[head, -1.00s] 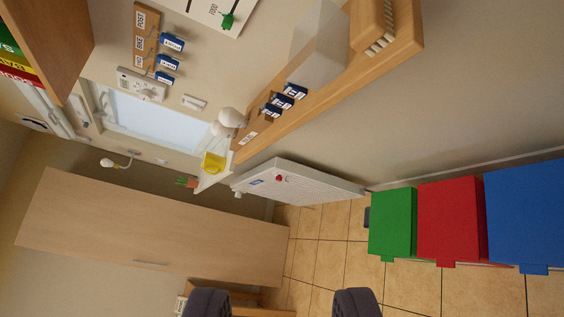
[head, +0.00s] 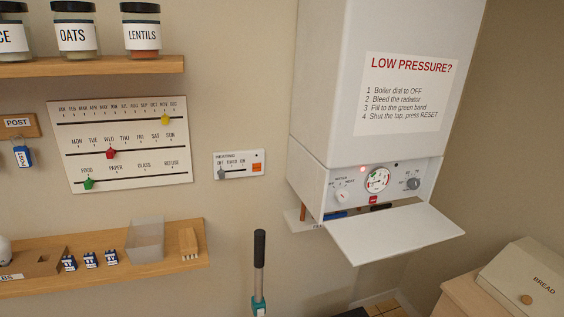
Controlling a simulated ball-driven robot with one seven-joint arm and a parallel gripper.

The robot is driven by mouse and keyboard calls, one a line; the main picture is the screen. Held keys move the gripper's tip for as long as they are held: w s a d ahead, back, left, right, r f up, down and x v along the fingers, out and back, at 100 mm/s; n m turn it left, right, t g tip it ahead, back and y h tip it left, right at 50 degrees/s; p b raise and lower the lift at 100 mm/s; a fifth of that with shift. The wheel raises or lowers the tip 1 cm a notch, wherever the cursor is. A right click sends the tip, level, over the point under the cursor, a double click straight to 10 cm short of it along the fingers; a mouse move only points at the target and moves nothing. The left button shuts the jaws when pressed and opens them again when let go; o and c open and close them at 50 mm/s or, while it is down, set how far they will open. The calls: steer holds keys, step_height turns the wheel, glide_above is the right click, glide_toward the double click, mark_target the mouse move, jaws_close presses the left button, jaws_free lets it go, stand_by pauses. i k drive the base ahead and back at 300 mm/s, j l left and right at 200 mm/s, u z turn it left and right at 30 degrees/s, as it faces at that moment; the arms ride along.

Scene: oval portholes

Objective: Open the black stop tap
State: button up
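Under the white boiler (head: 350,80), a small black handle (head: 380,207) lies roughly level in the gap behind the hinged-down front flap. It appears to be the black stop tap; its body is mostly hidden, and I cannot tell which way it is turned. A blue handle (head: 335,215) sits to its left, by a copper pipe (head: 303,213). My gripper is not in view.
The lowered white flap (head: 392,232) juts out below the boiler's dials. A black-handled tool with a teal collar (head: 259,265) stands upright in front of the wall. A shelf (head: 180,263) is at left, a bread bin (head: 525,285) at lower right.

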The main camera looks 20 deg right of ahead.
mark_target(372, 208)
steer(key=i+l+z, duration=0.7)
steer(key=z, duration=0.15)
steer(key=k+j+u, duration=0.2)
steer(key=j+u, duration=0.15)
steer(key=k+j, duration=0.05)
steer(key=j, duration=0.05)
